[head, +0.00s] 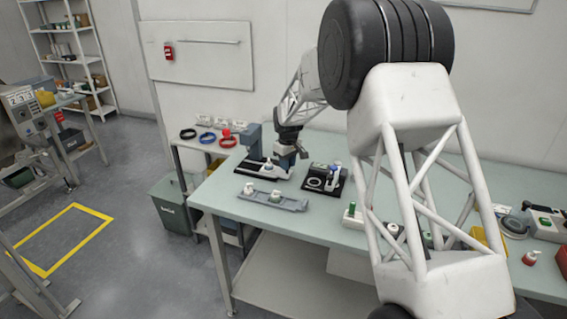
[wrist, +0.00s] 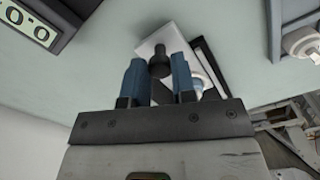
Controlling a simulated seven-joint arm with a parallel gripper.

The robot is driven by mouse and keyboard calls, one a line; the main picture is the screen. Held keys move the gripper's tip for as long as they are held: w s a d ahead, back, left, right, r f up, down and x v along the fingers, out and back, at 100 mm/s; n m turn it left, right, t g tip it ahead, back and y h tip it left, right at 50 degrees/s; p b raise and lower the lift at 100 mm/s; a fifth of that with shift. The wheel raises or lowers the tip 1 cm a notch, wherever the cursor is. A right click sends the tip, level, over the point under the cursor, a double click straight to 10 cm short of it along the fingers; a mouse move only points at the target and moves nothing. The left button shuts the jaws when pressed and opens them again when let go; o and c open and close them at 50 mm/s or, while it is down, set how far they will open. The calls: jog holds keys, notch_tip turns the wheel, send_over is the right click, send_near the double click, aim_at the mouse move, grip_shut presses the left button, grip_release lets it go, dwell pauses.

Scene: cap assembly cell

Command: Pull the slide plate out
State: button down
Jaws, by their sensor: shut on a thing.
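The slide plate (wrist: 152,45) is pale, with an upright dark knob (wrist: 159,62) on it in the wrist view. My gripper (wrist: 157,75) has its blue fingers on either side of the knob and is shut on it. The finger pads hide part of the contact. In the head view my gripper (head: 286,160) is low over the right end of a dark press station (head: 246,167). A small white part stands by it there. The slide plate is mostly hidden in the head view, so how far out it is cannot be told.
A black fixture (head: 318,185) stands just right of the station. A grey tray (head: 292,206) with two capped pieces lies in front. Red, blue and black rings sit on a side stand (head: 202,142) at left.

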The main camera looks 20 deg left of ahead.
jog(key=shift+d, duration=0.2)
jog(key=c, duration=0.9)
grip_release()
jog(key=shift+c, duration=0.2)
jog(key=shift+r, duration=3.9)
jog(key=shift+r, duration=0.1)
